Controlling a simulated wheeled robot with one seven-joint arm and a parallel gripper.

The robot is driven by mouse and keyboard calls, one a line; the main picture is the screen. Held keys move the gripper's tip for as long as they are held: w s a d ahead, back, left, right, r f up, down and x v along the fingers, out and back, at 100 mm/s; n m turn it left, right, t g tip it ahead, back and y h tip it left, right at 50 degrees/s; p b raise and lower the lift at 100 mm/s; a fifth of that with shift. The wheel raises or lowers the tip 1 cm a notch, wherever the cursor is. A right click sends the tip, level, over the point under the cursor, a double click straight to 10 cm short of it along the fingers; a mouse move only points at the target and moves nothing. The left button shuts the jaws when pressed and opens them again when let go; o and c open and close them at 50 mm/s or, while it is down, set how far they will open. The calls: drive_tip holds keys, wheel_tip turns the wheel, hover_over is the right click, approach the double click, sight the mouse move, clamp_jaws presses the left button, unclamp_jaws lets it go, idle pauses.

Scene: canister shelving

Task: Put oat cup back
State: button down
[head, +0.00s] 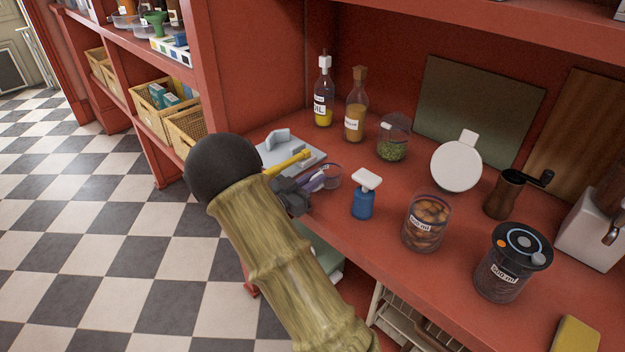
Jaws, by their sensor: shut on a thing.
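A small clear cup (329,176) with a purplish handle is at the left part of the red counter, and I take it to be the oat cup. My dark grey gripper (305,187) is shut on its handle at the counter's front edge. The contact is small and partly hidden. I cannot tell whether the cup touches the counter. A pale grey holder (282,146) with a yellow-handled tool (292,161) on it lies just behind the gripper. My arm hides part of the holder.
A blue bottle with a white top (363,201) stands close right of the cup. A jar of brown pieces (427,222), a black-lidded canister (503,270) and a grinder (506,193) stand further right.

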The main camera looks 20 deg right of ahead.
drive_tip(key=shift+f, duration=0.15)
drive_tip(key=c, duration=1.4)
unclamp_jaws()
drive_tip(key=shift+c, duration=0.2)
drive_tip(key=shift+a+r, duration=0.15)
drive_tip(key=shift+r, duration=0.05)
drive_tip(key=r+b+v, duration=0.1)
drive_tip(key=v, duration=1)
drive_tip(key=shift+s+a+f, duration=0.15)
drive_tip(key=shift+a+f, duration=0.2)
drive_tip(key=shift+f, duration=0.2)
